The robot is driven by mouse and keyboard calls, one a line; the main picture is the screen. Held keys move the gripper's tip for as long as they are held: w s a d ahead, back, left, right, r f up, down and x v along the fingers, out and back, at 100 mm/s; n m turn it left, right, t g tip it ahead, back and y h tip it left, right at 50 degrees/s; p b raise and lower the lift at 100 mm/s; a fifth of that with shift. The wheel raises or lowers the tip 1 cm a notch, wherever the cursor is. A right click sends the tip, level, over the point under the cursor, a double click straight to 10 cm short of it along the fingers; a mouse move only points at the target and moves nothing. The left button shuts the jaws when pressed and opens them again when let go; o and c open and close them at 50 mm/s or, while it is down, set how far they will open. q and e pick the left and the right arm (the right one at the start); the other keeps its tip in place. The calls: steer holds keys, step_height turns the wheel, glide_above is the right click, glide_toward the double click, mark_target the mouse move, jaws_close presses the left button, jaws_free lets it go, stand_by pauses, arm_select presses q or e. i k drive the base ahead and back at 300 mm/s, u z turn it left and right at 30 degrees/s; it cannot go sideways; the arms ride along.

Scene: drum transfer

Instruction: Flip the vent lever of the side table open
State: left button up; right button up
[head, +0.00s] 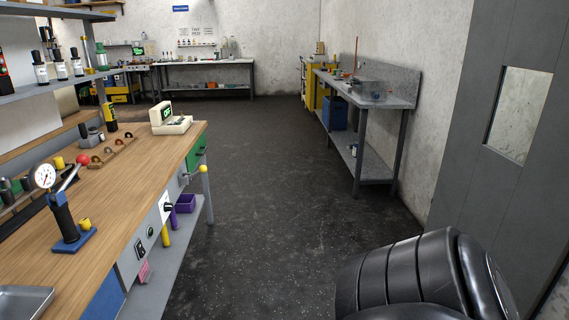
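A grey metal side table (395,103) stands against the right wall, with a raised back panel and a lower shelf. A thin upright reddish rod (356,54) and small items show at its far end, too small to tell whether one is a vent lever. On the wooden bench at left, a red-knobbed lever (82,159) slants up beside a dial gauge (43,176) on a blue-based stand. A yellow ball knob (203,168) sits at the bench's right edge. I cannot tell which of these, if any, is the vent lever. Neither gripper is in view.
The wooden bench (130,200) fills the left side. Dark floor (270,190) lies clear between it and the side table. A large black ribbed shape (400,277) covers the lower right. A grey door (480,150) stands at right; another table (205,65) is at the back.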

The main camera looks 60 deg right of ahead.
mark_target(203, 168)
steer(key=z, duration=2)
steer(key=i, duration=2.8)
steer(key=u, duration=0.6)
